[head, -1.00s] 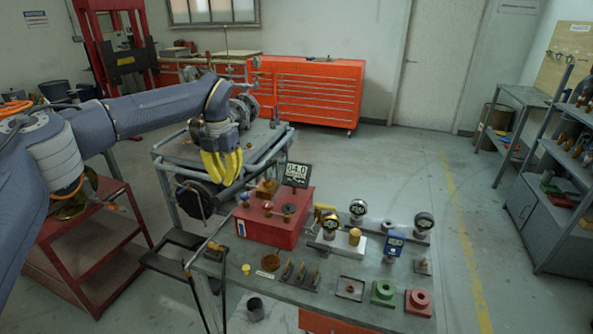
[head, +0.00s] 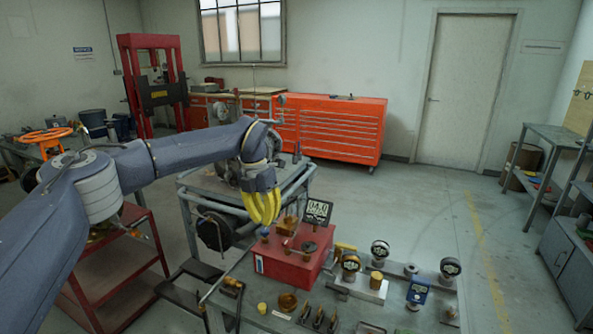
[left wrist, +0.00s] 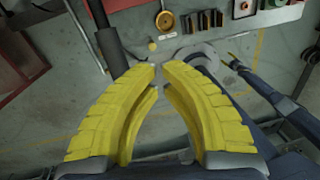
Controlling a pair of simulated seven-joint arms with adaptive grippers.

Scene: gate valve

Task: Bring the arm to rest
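My left arm comes in from the left in the head view, and its gripper (head: 262,218) hangs with yellow fingers pointing down. It is in front of the grey cart (head: 190,180) and near the red box (head: 285,265) on the bench; the gap to the box is hard to judge. In the left wrist view the two yellow fingers of this gripper (left wrist: 159,70) arch together. Their tips almost meet, with nothing held between them. Grey valve-like metal parts (head: 232,172) on the cart are partly hidden behind my wrist.
The bench holds a small display (head: 318,211), gauges (head: 380,250) and a blue meter (head: 418,292). An orange handwheel (head: 46,136) is at far left. A red shelf cart (head: 150,255) stands below my arm.

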